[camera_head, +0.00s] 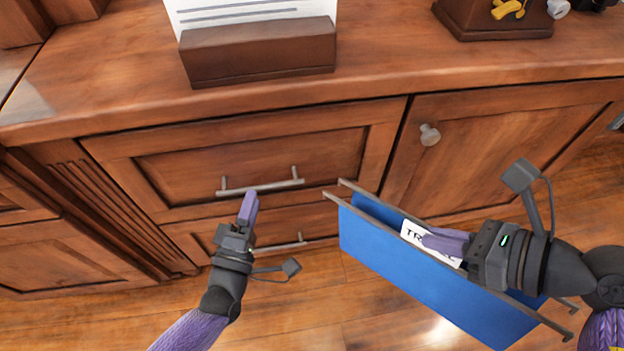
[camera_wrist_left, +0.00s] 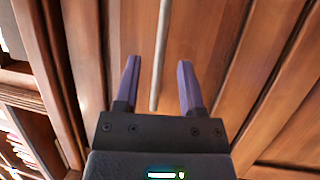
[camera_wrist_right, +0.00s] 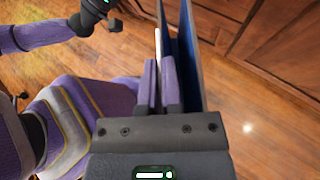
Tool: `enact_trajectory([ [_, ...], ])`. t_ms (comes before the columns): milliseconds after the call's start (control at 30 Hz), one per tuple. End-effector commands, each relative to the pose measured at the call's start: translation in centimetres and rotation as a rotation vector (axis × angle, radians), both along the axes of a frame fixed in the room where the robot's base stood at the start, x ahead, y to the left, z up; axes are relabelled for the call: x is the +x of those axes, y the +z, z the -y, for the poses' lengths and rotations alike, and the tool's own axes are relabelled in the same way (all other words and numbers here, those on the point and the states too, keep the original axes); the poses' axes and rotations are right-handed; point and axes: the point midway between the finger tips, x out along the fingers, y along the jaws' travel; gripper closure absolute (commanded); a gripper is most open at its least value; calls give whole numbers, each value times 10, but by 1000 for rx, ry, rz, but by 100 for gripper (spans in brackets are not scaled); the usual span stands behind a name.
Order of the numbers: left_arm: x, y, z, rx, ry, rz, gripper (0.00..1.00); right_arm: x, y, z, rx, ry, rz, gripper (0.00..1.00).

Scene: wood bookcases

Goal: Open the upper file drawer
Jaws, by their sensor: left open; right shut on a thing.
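The upper file drawer (camera_head: 250,165) is a closed wood-panelled front below the cabinet top. Its metal bar handle (camera_head: 262,187) runs across its lower middle. My left gripper (camera_head: 249,208) is open just in front of this handle. In the left wrist view, the handle bar (camera_wrist_left: 160,60) runs between the two purple fingers (camera_wrist_left: 158,88), which do not close on it. My right gripper (camera_head: 440,243) is shut on a blue hanging file folder (camera_head: 400,262) with a white label. The folder also shows in the right wrist view (camera_wrist_right: 187,50), held between the fingers (camera_wrist_right: 161,85).
A lower drawer with its own bar handle (camera_head: 280,247) sits below, partly hidden by my left gripper. A cabinet door with a round knob (camera_head: 429,134) is at the right. A brown paper holder (camera_head: 258,52) stands on the countertop (camera_head: 375,60).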

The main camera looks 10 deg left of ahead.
Motion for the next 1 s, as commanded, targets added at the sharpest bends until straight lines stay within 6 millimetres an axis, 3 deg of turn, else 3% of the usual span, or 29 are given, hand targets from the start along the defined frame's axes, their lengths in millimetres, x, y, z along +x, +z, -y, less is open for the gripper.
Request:
enact_trajectory([
  [200,33,4,4,1,0,-1,49,0,-13,0,0,0,-11,100],
  [500,37,6,4,3,0,-3,49,0,-13,0,0,0,-11,100],
  [733,37,6,4,3,0,-3,98,0,-13,0,0,0,-11,100],
  [1000,36,6,4,4,0,-3,100,0,-13,0,0,0,-11,100],
])
